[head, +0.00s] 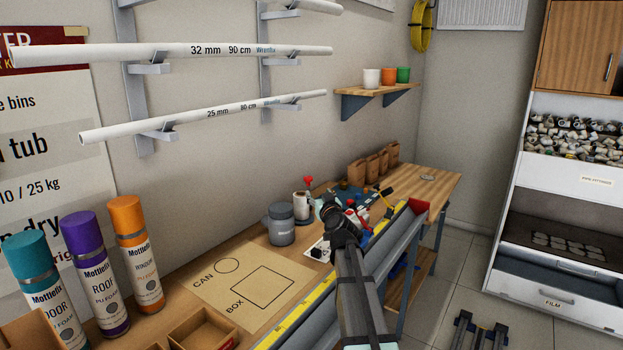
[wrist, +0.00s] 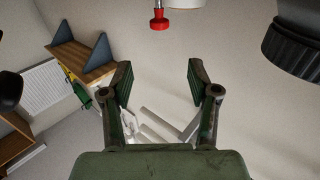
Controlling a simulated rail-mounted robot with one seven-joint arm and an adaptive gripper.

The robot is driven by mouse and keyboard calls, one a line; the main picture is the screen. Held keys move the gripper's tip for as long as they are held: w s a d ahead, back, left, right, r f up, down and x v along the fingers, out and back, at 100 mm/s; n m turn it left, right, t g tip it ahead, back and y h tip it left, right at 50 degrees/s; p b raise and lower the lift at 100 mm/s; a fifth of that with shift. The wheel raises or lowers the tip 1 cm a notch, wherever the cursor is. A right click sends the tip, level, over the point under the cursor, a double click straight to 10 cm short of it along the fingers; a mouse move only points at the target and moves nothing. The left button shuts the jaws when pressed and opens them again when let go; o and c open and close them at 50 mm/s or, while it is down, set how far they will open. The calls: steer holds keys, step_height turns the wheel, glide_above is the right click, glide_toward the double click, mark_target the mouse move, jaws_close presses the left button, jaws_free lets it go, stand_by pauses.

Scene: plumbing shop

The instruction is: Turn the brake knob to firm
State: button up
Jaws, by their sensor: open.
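In the head view my arm hides most of the gripper.
A grey can with a dark lid (head: 281,224) stands left of the cylinder; its ribbed lid (wrist: 292,45) is close at the wrist view's right. A marked board (head: 247,283), spray cans (head: 136,255) and wooden boxes (head: 203,328) lie nearer. A wall shelf (head: 376,88) holds cups.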

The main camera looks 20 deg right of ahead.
mark_target(309, 179)
steer(key=w+d, duration=0.1)
steer(key=w, duration=0.4)
steer(key=w+d+p, duration=0.1)
steer(key=w, duration=0.4)
steer(key=w+p, duration=0.1)
steer(key=w, duration=0.5)
steer(key=shift+d, duration=0.4)
steer(key=c, duration=1.1)
